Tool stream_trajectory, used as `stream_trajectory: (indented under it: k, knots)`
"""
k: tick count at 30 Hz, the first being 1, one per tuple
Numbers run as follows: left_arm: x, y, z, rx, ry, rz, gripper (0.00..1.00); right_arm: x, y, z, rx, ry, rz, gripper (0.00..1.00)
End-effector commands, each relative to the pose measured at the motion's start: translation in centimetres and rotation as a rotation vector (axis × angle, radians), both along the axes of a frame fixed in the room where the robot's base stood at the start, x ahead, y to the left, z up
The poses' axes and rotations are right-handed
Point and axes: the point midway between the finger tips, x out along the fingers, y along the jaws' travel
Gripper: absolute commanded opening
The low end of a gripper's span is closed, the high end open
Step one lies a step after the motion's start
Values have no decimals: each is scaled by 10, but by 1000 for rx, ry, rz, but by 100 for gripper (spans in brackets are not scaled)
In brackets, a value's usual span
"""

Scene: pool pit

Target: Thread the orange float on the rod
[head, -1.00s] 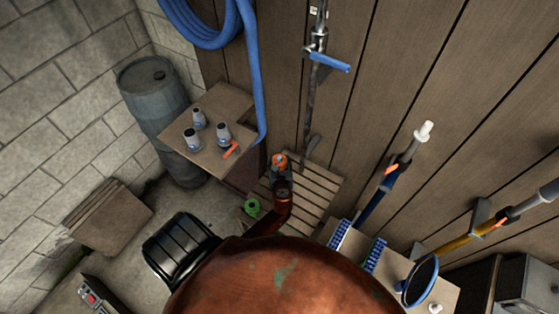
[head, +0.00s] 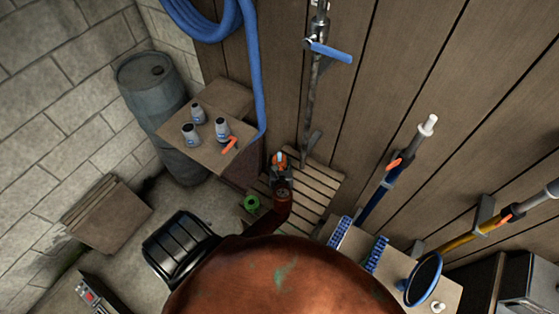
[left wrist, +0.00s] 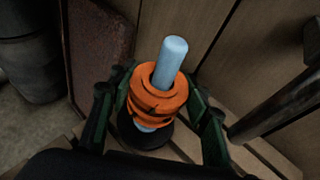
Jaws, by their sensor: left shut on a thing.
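The orange float (left wrist: 158,97) is a grooved ring in the middle of the left wrist view. The pale blue rod (left wrist: 172,58) runs through its hole, with the rod's top standing clear above the float. A short piece of rod shows below the float, above a dark base (left wrist: 143,134). My left gripper (left wrist: 160,100) is shut on the float, with a finger on each side. In the head view the float (head: 279,158) is a small orange patch at my left gripper (head: 281,165), above the slatted wooden platform (head: 312,196). My right gripper is out of view.
A plank wall with a pipe and blue valve handle (head: 328,50) rises behind. Poles lean at right.

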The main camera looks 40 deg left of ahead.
Motion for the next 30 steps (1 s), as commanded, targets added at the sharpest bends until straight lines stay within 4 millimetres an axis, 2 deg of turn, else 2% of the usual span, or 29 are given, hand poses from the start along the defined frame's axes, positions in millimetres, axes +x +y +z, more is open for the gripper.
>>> stream_trajectory:
  k: [11,30]
  knots:
    - [0,0,-2,1,-1,0,20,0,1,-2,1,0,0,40]
    - [0,0,-23,1,0,-1,20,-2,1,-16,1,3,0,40]
